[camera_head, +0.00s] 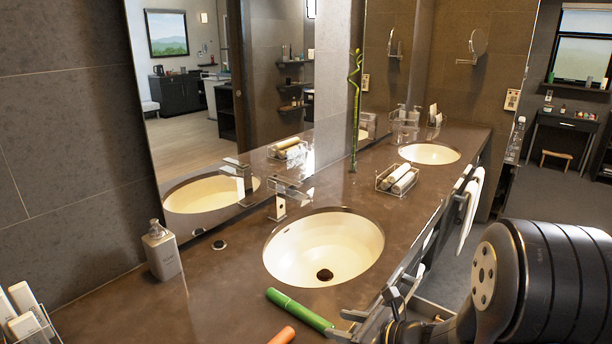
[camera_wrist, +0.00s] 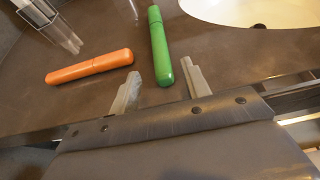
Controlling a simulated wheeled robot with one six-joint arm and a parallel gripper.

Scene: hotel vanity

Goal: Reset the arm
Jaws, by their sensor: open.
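My gripper (camera_wrist: 160,72) is open and empty, with its two pale fingers apart in the wrist view. In the head view, my gripper (camera_head: 345,325) is low over the counter's front edge, to the right of the tubes. A green tube (camera_wrist: 159,45) lies on the brown counter just beyond the gap between the fingers; it shows in the head view too (camera_head: 298,309). An orange tube (camera_wrist: 90,66) lies to its left, beyond the left finger; the head view shows only its end (camera_head: 282,336). Neither tube is in the gripper's grasp.
The near basin (camera_head: 323,249) is behind the green tube, with a faucet (camera_head: 284,200) beside it. A soap bottle (camera_head: 161,250) stands at the left. A towel tray (camera_head: 397,180) sits near the far basin (camera_head: 429,153). A rack (camera_head: 28,318) fills the lower-left corner.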

